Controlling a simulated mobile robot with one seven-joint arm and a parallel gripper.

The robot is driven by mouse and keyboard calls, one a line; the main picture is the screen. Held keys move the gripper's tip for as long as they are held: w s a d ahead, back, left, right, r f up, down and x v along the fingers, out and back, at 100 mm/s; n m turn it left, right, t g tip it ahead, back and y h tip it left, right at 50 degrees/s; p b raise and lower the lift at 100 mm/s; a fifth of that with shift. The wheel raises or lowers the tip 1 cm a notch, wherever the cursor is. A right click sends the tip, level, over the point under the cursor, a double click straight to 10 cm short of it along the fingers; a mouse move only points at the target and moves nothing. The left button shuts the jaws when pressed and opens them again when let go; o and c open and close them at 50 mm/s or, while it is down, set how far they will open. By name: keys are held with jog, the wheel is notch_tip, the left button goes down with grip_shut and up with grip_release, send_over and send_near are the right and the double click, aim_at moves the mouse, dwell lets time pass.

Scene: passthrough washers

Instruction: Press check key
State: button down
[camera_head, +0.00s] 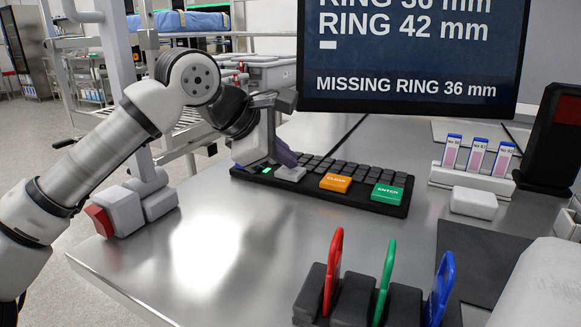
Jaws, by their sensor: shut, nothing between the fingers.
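A black keyboard (318,198) lies on the steel table under the monitor. It has an orange CLEAR key (336,182), a green ENTER key (387,194) and a pale key (291,174) at its left end, next to a small green light (267,170). No key legibly reads "check"; the pale key's label cannot be read. My gripper (282,156) is shut and empty, pointing down over the left end of the keyboard, just behind the pale key. It hides part of the keys there. Whether it touches a key cannot be told.
The monitor (408,55) reads "MISSING RING 36 mm". Red (333,268), green (386,282) and blue (439,288) rings stand in a dark rack in front. A vial holder (472,181) stands right of the keyboard. A box with a red face (100,221) is at the left edge. The table's left front is clear.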

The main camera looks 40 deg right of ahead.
aim_at(285, 171)
jog(key=shift+r+p, duration=0.35)
jog(key=shift+r, duration=0.25)
jog(key=shift+r, duration=0.15)
notch_tip(285, 171, up, 5)
jog(key=p, duration=0.4)
dwell(0.6)
